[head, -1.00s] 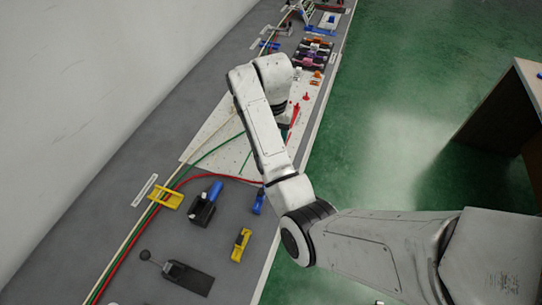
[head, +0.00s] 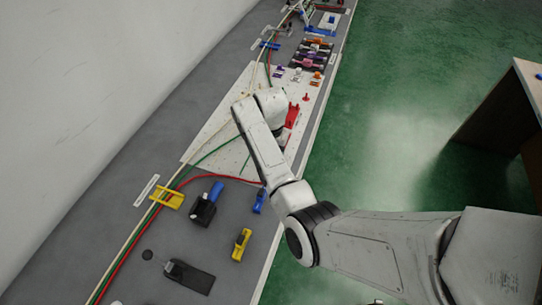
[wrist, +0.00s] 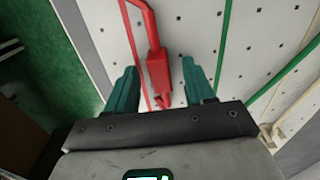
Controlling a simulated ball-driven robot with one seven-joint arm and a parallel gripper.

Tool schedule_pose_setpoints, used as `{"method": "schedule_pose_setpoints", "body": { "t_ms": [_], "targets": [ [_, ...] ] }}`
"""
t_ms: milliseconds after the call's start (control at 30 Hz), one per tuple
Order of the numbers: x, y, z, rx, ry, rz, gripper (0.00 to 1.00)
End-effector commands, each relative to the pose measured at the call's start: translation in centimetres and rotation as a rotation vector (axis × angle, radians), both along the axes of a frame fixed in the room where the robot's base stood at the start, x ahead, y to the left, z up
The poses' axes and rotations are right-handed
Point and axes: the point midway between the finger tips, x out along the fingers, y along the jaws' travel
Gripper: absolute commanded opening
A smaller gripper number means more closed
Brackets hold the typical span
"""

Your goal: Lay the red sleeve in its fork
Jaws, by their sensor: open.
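A red part (wrist: 157,70), which looks like the red sleeve, lies over the white perforated board in the wrist view. It has a block-like middle, a pointed lower end and a bent bar running up out of the picture. My gripper (wrist: 160,66) is open, with one teal finger on each side of this red part; I cannot tell whether they touch it. In the head view, red shows on the board (head: 292,115) just right of my arm, and my gripper is hidden there. I cannot make out the fork for certain.
A red cable (head: 228,178) and a green cable (head: 215,150) run along the bench. Yellow fixtures (head: 242,244), a black block with a blue handle (head: 203,208) and a black lever (head: 188,276) stand nearer. Green floor (head: 400,130) lies to the right.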

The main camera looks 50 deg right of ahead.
Motion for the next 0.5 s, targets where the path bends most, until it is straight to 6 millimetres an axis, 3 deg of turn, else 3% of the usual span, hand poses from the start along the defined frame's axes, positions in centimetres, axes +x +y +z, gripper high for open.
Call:
{"method": "schedule_pose_setpoints", "body": {
  "t_ms": [300,500],
  "targets": [
    [-0.01,-0.01,-0.62,-0.001,-0.001,-0.001,0.53],
    [-0.01,-0.01,-0.6,-0.001,-0.001,-0.001,0.34]
  ]
}}
